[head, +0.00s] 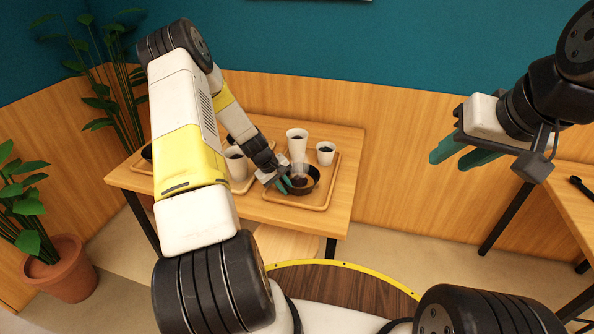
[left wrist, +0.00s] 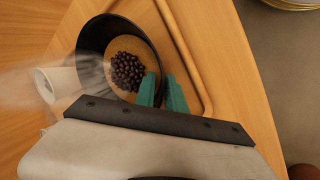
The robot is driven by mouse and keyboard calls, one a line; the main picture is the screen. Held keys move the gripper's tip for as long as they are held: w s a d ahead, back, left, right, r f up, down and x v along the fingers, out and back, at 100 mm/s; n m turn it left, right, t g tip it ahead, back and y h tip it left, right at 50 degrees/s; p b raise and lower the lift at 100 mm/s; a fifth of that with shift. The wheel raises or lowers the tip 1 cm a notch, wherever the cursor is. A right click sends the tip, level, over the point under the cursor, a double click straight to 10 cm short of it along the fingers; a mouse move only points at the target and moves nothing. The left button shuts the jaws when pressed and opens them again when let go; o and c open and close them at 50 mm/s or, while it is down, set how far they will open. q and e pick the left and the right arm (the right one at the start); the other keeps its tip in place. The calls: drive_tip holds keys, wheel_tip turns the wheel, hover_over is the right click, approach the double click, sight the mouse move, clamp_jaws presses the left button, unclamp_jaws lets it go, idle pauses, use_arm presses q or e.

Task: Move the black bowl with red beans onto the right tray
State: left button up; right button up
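The black bowl (head: 314,190) stands over the right tray (head: 322,203) in the head view. The left wrist view shows the bowl (left wrist: 91,70) holding dark beans (left wrist: 127,72) on a tan layer. My left gripper (head: 284,186) is at the bowl's near left side. In the left wrist view its green fingers (left wrist: 162,92) are close together with the bowl's rim between them, one inside and one outside. Whether the bowl touches the tray is hard to tell. My right gripper (head: 462,156) is empty, with its fingers apart, in the air at the right.
Two white cups, a tall one (head: 297,143) and a shorter one (head: 326,153), stand at the back of the right tray. Another cup (head: 236,163) stands on a tray to the left, partly behind my left arm. A potted plant (head: 62,268) stands on the floor at left.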

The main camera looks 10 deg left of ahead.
use_arm(q)
drive_tip(key=shift+o, duration=0.5)
drive_tip(key=shift+r, duration=0.25)
drive_tip(key=v, duration=1.1)
drive_tip(key=s+d+r+m+t+y, duration=0.1)
drive_tip(key=s+d+r+m, duration=0.3)
drive_tip(key=r, duration=0.7)
drive_tip(key=s+d+r+m, duration=0.1)
drive_tip(key=s+d+r, duration=0.4)
drive_tip(key=r, duration=0.6)
drive_tip(key=s+d+r+m+t, duration=0.1)
drive_tip(key=s+r, duration=0.3)
drive_tip(key=s, duration=0.5)
drive_tip(key=s+d+r+m, duration=0.2)
drive_tip(key=s+r+m, duration=0.1)
drive_tip(key=s, duration=0.5)
drive_tip(key=shift+s+r+t, duration=0.35)
drive_tip(key=shift+r+t, duration=0.05)
drive_tip(key=shift+r, duration=0.1)
